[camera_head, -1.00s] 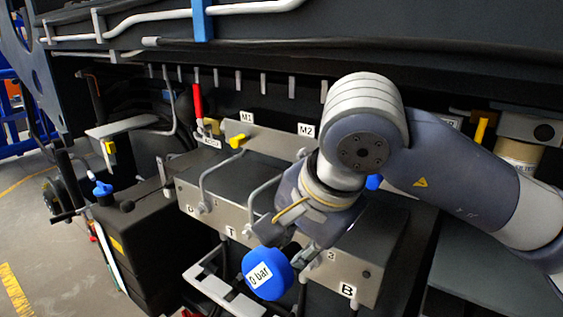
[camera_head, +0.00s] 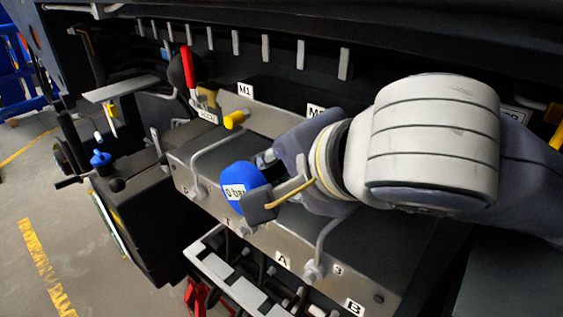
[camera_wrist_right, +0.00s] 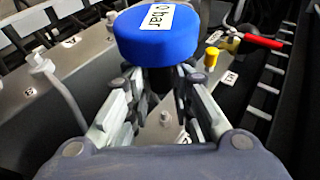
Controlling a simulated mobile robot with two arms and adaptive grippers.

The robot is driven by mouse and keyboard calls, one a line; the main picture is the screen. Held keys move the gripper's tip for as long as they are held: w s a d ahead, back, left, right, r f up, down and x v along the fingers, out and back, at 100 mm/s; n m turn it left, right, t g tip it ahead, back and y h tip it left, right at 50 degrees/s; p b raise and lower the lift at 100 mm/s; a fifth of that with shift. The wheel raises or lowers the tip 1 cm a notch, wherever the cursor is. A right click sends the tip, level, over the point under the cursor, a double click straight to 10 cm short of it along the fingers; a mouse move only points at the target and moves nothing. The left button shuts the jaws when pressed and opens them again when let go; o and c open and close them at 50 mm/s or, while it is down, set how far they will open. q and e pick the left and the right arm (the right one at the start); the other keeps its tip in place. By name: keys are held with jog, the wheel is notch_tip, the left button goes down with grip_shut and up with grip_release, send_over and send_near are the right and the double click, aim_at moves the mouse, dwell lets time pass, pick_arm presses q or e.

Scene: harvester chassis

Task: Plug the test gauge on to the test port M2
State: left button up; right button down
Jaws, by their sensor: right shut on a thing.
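The test gauge (camera_head: 240,187) is a blue round body with a white "0 bar" label. My right gripper (camera_head: 259,183) is shut on it and holds it above the metal valve block (camera_head: 330,240), left of the M2 label (camera_head: 316,111). In the right wrist view the gauge (camera_wrist_right: 157,35) sits between the fingertips (camera_wrist_right: 152,75). The M2 label is partly covered by my right arm, and its port is hidden in the head view. My left gripper is not in view.
A yellow cap (camera_head: 235,119) is by the M1 label (camera_head: 245,90). A red-handled lever (camera_head: 188,68) stands behind it. Bent grey handles (camera_head: 215,157) rise from the block's front. A dark overhanging beam (camera_head: 300,25) runs above. A blue knob (camera_head: 100,159) is at left.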

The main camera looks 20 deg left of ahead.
jog(key=shift+s+r+b, duration=0.1)
jog(key=shift+s+b, duration=0.25)
jog(key=shift+s, duration=0.05)
jog(key=shift+w+b, duration=0.2)
jog(key=shift+b, duration=0.1)
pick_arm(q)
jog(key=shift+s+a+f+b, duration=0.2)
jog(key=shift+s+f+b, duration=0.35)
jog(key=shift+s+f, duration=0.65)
pick_arm(e)
jog(key=w, duration=0.1)
jog(key=w+d, duration=0.1)
jog(key=w, duration=0.2)
jog(key=shift+w+d, duration=0.3)
jog(key=shift+d, duration=0.05)
pick_arm(q)
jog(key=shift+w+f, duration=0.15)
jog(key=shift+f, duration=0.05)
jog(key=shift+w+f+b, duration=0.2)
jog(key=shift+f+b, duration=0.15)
jog(key=shift+b, duration=0.15)
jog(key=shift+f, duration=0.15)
